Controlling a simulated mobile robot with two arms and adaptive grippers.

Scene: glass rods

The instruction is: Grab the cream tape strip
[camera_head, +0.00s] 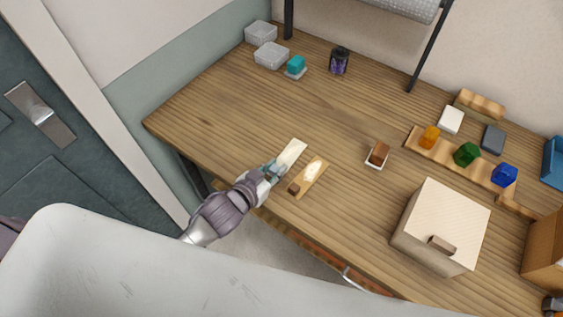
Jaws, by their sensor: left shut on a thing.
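The cream tape strip (293,152) is a pale flat strip near the front left edge of the wooden table. My left gripper (273,170) reaches in over that edge and is shut on the strip's near end. The far end of the strip sticks out beyond the fingertips, up and to the right. The fingers hide the near end. I cannot tell whether the strip is lifted off the table. My right gripper is not in view.
A wooden board with a pale patch (317,169) lies just right of the strip. A small brown block on a white dish (377,155) is further right, then a cream box (439,222). Clear containers (271,55) stand at the back left. The table's middle is mostly clear.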

